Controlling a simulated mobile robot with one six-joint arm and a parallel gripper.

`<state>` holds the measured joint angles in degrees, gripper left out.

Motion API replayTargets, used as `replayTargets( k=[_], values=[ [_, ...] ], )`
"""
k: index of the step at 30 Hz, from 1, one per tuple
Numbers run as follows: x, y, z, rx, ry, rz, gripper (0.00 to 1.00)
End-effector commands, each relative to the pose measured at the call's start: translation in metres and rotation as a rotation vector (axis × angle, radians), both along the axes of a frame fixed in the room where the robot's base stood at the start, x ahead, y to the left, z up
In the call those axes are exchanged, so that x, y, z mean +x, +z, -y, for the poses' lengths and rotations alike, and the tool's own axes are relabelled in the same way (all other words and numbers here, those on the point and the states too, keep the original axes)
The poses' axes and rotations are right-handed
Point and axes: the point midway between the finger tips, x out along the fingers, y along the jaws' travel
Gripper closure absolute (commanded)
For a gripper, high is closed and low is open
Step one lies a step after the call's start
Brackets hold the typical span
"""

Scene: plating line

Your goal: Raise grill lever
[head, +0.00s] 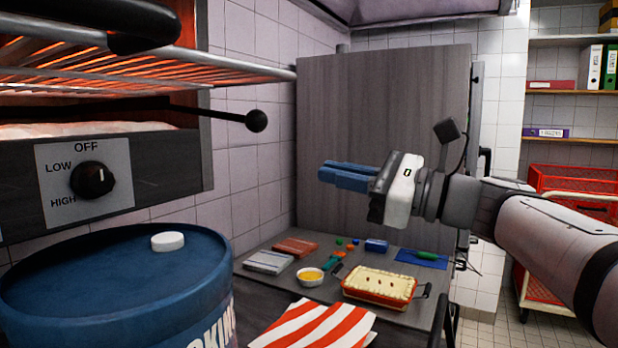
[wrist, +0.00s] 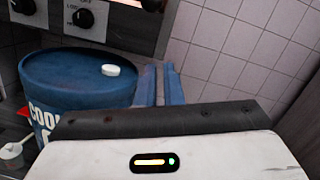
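The grill lever (head: 218,115) is a dark rod ending in a black ball knob. In the head view it sticks out to the right from the grill's front, below the wire rack. My gripper (head: 323,174) is to the right of the knob and lower in the picture, apart from it, with its blue fingers pointing left. In the wrist view the fingers (wrist: 161,68) lie close together with only a narrow strip between them, and nothing is held. The lever's knob cannot be made out in the wrist view.
The grill (head: 150,160) has a heat dial (head: 92,180). A blue drum (head: 120,285) with a white cap (head: 168,241) stands below it. A counter (head: 255,290) holds a pie (head: 380,284), a small bowl (head: 310,278) and a striped cloth (head: 315,325). A grey panel (head: 385,130) stands behind my gripper.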

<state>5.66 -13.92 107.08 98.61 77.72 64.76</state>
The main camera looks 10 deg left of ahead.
Motion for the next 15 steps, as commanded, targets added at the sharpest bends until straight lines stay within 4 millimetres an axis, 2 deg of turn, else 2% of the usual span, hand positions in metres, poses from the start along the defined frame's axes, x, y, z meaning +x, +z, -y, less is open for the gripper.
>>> replayTargets(
  k=[1,7,11,15],
  values=[
    [-0.003,-0.013,0.006,0.005,0.003,0.019,0.97],
    [-0.009,-0.013,0.009,0.016,0.02,0.055,1.0],
    [-0.006,-0.009,-0.004,0.016,0.023,0.053,1.0],
    [0.001,-0.005,-0.027,0.016,0.024,0.053,1.0]
  ],
)
